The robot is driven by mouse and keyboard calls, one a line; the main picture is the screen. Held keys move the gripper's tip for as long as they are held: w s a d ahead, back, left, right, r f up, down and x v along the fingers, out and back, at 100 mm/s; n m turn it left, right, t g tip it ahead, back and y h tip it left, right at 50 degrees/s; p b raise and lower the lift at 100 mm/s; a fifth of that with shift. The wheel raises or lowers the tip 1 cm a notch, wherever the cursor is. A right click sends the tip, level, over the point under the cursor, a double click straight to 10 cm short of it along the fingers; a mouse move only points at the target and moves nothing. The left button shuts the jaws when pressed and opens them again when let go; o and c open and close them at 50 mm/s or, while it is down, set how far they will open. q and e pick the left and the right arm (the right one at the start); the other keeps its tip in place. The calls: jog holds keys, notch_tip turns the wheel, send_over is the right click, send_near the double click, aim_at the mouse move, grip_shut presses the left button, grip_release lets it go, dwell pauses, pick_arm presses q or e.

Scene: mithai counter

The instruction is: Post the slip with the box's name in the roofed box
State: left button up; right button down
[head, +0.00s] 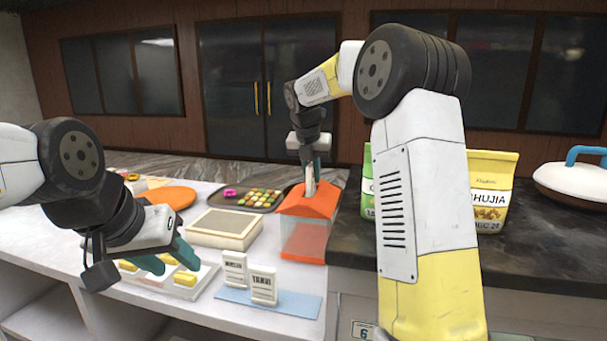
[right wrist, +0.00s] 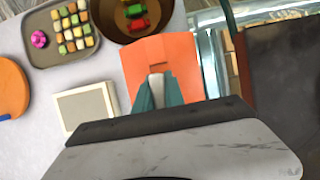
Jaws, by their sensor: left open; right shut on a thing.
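The roofed box (head: 303,237) has an orange roof (head: 307,203) and clear walls and stands at the counter's middle. In the right wrist view the orange roof (right wrist: 168,56) lies just past the fingertips. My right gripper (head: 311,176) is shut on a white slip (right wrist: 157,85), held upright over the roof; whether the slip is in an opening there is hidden. Two white lettered slips (head: 235,270) (head: 264,285) stand on a blue mat (head: 300,304) in front of the box. My left gripper (head: 165,262) is open and empty over a white tray of yellow sweets.
The white tray (head: 200,287) is at left front. A cream-topped square box (head: 223,229), an orange round board (head: 172,197) and a dark tray of coloured sweets (head: 284,203) lie left of and behind the roofed box. A yellow bag (head: 490,190) and lidded pot (head: 575,180) stand right.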

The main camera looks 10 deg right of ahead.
jog(key=shift+f, duration=0.35)
jog(key=shift+f, duration=0.2)
jog(key=c, duration=1.3)
grip_release()
jog(key=shift+c, duration=0.2)
jog(key=shift+r, duration=0.15)
jog(key=shift+r, duration=3.9)
